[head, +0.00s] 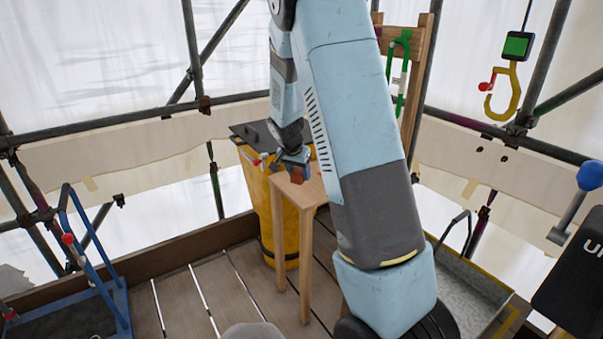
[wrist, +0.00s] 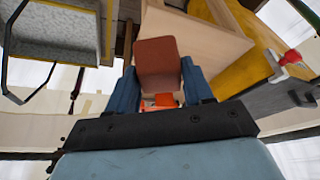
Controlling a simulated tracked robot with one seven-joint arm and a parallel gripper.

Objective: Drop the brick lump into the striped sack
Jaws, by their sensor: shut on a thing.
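The brick lump is a small reddish-brown block (wrist: 156,58) between the two blue fingers of my gripper (wrist: 160,80) in the wrist view. My gripper is shut on it. In the head view the gripper (head: 295,160) points down with the brick lump (head: 297,175) at its tip, over the left part of a small wooden stand's top (head: 313,188). I cannot tell whether the lump touches the stand. I cannot make out a striped sack in either view; my arm hides part of the scene.
A yellow bin (head: 256,200) with a dark lid (head: 250,133) stands behind the wooden stand. A blue-framed trolley (head: 95,270) is at the left, a grey metal tray (head: 470,285) at the right. A yellow hook (head: 505,95) hangs at the upper right. Plank floor lies open left of the stand.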

